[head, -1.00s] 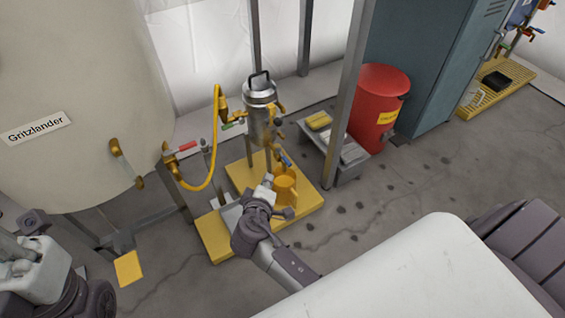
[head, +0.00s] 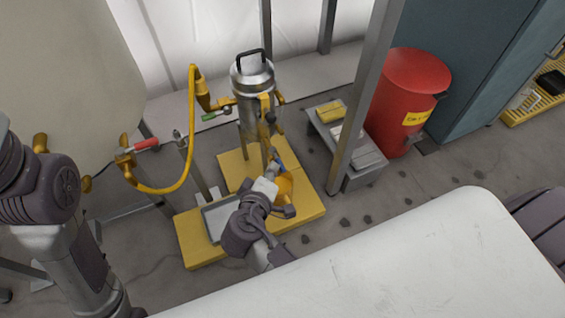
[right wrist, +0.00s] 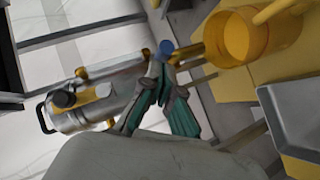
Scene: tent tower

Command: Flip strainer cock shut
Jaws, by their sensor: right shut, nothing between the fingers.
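The strainer (head: 254,90) is an upright steel canister with a black top handle; it lies sideways in the right wrist view (right wrist: 95,105). A green-handled cock (head: 212,116) is on its left side. A blue-handled cock (head: 279,158) is low at its front, and its blue end shows in the right wrist view (right wrist: 167,47). I cannot tell which is the strainer cock. My right gripper (head: 273,168) is shut and empty, its fingertips (right wrist: 158,65) close beside the blue handle; contact is unclear. My left arm shows at the left, but its gripper is out of view.
A yellow jug (head: 286,187) stands by my right gripper on the yellow platform (head: 200,250), near a grey tray (head: 217,215). A yellow hose (head: 190,130) leads to a red-handled valve (head: 146,144). A grey post (head: 362,100) and red bin (head: 408,95) stand right.

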